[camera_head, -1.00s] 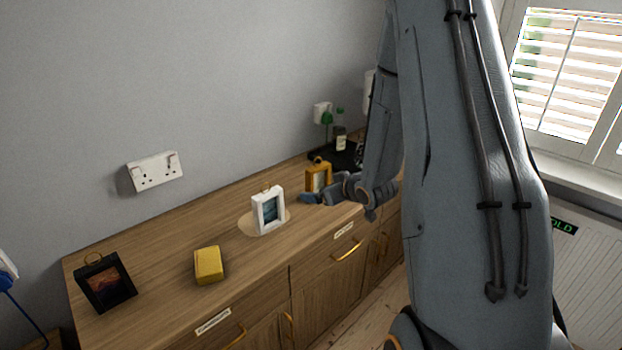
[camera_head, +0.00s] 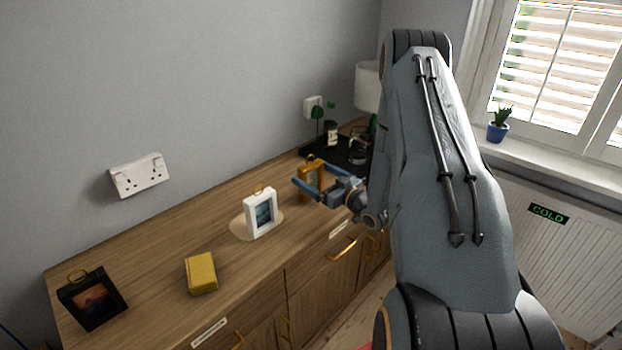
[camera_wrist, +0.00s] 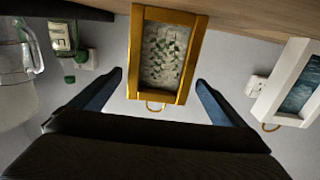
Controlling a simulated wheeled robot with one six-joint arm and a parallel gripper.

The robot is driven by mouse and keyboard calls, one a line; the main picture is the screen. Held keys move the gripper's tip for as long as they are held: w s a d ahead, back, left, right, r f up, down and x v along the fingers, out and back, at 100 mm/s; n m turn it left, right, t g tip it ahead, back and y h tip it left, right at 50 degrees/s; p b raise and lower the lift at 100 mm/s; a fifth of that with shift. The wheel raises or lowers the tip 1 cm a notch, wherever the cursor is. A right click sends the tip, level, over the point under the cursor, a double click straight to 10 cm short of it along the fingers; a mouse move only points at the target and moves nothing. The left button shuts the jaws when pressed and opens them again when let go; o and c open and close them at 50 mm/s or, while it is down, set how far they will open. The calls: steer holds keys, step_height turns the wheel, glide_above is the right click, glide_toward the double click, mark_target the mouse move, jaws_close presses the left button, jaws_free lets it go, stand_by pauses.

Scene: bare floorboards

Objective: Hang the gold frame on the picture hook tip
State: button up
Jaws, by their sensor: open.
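The gold frame (camera_head: 314,187) stands upright on the wooden sideboard, right of the white frame. In the wrist view, which is upside down, the gold frame (camera_wrist: 139,50) shows a mottled green-grey picture and a small hanging ring at its top edge. My gripper (camera_head: 309,173) is open, with one blue finger on each side of the gold frame. In the wrist view my gripper (camera_wrist: 159,78) has visible gaps between both fingers and the frame, so it grips nothing. No picture hook is visible in these views.
A white frame (camera_head: 250,217) stands on a pale round mat (camera_head: 237,226). A yellow block (camera_head: 201,273) and a black frame (camera_head: 92,300) are farther left. A black tray (camera_head: 318,149) with a bottle and glass jug lies behind the gold frame. A lamp (camera_head: 367,86) stands beyond.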

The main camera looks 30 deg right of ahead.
steer(key=shift+x, duration=1.2)
steer(key=c, duration=1.3)
steer(key=shift+r, duration=0.15)
step_height(320, 180, up, 10)
steer(key=shift+f+b, duration=0.15)
steer(key=shift+b, duration=0.9)
